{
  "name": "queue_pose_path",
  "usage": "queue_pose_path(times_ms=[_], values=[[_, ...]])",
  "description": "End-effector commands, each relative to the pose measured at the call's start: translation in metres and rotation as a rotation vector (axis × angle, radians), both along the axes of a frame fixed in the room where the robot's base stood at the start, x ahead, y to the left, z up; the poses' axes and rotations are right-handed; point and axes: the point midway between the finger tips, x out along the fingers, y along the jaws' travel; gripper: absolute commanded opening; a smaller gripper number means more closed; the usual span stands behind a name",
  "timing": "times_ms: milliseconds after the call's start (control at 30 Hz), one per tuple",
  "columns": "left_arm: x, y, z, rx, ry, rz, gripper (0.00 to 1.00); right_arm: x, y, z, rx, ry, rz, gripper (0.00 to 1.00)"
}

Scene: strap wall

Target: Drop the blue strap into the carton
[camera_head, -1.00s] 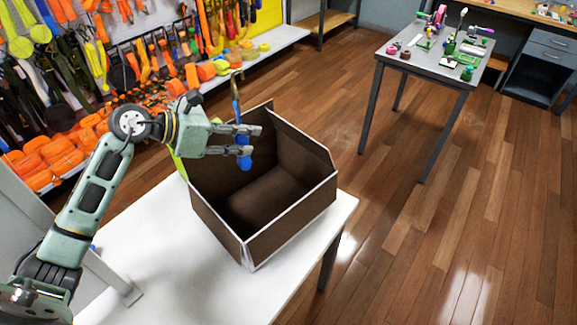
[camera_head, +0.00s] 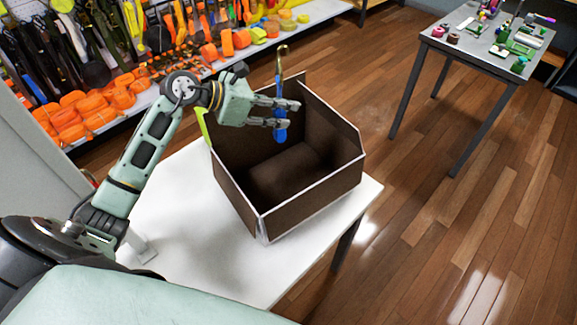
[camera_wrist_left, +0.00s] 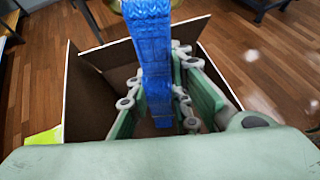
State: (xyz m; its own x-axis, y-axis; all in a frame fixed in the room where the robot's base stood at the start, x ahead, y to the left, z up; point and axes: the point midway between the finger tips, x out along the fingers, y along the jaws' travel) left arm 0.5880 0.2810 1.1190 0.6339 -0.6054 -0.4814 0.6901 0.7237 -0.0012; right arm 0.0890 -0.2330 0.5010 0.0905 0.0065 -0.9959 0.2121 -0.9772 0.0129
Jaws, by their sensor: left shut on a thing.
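The blue strap (camera_head: 280,128) hangs upright from my left gripper (camera_head: 287,112), with a hook at its top end. My left gripper is shut on it, over the carton's opening. In the left wrist view the strap (camera_wrist_left: 153,50) runs between the fingers of the left gripper (camera_wrist_left: 155,95). The open carton (camera_head: 312,195) is dark brown inside and out with pale edges, and stands on a white table. In the left wrist view the carton (camera_wrist_left: 85,95) lies behind the fingers. Its visible floor looks empty. My right gripper is not in view.
The white table (camera_head: 190,225) has free room in front and left of the carton. A wall rack of straps (camera_head: 95,95) stands at the back left. A grey table (camera_head: 480,55) with small colourful items stands at the right, with wooden floor between.

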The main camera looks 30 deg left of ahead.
Motion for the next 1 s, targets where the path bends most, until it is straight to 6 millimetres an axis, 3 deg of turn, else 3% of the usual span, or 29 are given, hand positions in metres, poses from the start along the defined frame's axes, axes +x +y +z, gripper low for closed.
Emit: queue_pose_path(times_ms=[200,233,467,800,1000], values=[[0.000,0.000,0.000,0.000,-0.001,0.000,0.00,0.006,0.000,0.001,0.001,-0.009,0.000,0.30],[0.000,0.000,0.000,0.000,-0.001,0.000,0.19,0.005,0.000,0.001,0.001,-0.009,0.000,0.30],[0.000,0.000,0.000,0.000,-0.001,0.000,0.39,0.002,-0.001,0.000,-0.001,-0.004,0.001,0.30],[-0.001,0.002,0.001,0.001,-0.001,0.000,0.41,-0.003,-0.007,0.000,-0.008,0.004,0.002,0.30],[-0.019,0.018,0.013,0.006,0.000,0.000,0.41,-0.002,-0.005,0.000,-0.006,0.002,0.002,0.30]])
